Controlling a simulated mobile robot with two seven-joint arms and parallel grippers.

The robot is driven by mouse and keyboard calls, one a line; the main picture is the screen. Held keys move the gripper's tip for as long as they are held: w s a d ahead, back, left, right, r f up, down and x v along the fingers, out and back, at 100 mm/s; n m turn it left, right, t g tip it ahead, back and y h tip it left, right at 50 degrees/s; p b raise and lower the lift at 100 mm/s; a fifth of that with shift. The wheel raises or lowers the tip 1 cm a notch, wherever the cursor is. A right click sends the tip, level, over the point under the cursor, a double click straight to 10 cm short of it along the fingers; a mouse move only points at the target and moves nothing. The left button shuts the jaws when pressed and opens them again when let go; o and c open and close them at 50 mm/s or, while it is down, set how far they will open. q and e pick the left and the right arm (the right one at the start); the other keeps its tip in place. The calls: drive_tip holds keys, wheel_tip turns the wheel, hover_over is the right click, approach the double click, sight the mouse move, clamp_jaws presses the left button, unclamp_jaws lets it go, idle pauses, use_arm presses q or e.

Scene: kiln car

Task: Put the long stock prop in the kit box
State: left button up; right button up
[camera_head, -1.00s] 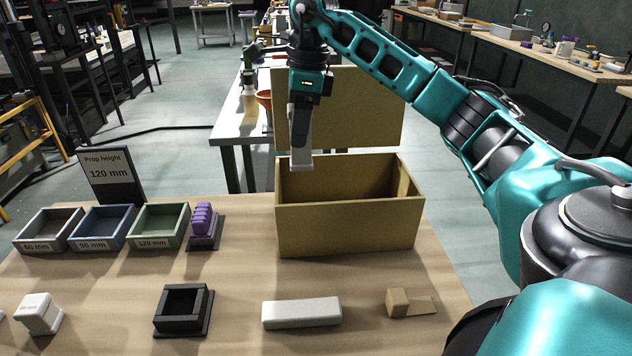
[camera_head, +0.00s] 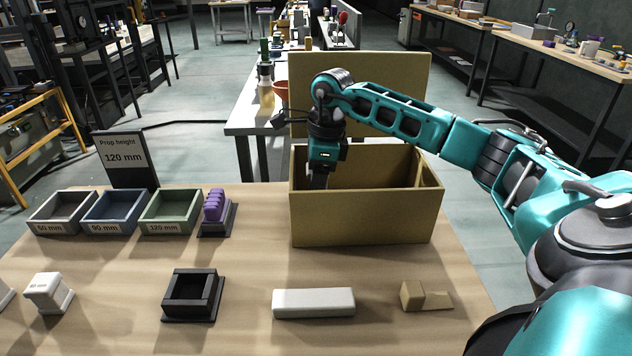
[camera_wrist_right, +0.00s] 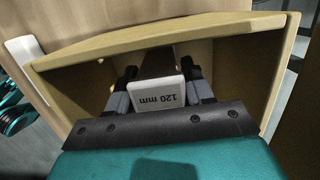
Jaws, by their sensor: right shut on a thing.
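The kit box (camera_head: 365,218) is a tan open box with its lid raised at the back, standing at the right of the table. My right gripper (camera_head: 318,182) reaches down into the box near its left end; the front wall hides its fingertips. In the right wrist view, the gripper (camera_wrist_right: 161,80) is shut on a pale prop (camera_wrist_right: 160,95) marked 120 mm. The prop is between the fingers, inside the box walls (camera_wrist_right: 110,50); whether it touches the floor I cannot tell. My left gripper is not in view.
Trays marked 60, 90 and 120 mm (camera_head: 165,226) stand left, before a "Prop height 120 mm" sign (camera_head: 125,157). A purple piece (camera_head: 214,205), black square holder (camera_head: 190,292), white bar (camera_head: 313,303) and tan wedge block (camera_head: 412,295) sit on the table.

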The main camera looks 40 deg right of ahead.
drive_tip(key=shift+f, duration=0.1)
drive_tip(key=o, duration=0.8)
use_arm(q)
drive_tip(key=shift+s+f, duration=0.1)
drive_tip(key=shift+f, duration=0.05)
use_arm(e)
drive_tip(key=o, duration=0.4)
drive_tip(key=r, duration=0.4)
drive_tip(key=d+r+p, duration=0.1)
drive_tip(key=r, duration=0.2)
drive_tip(key=s+r+p, duration=0.1)
drive_tip(key=r, duration=0.3)
drive_tip(key=shift+d+r, duration=0.15)
drive_tip(key=shift+r, duration=0.2)
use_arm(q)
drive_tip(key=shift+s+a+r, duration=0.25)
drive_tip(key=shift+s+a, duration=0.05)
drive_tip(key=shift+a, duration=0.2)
use_arm(e)
drive_tip(key=shift+s+r, duration=0.1)
drive_tip(key=shift+r, duration=0.2)
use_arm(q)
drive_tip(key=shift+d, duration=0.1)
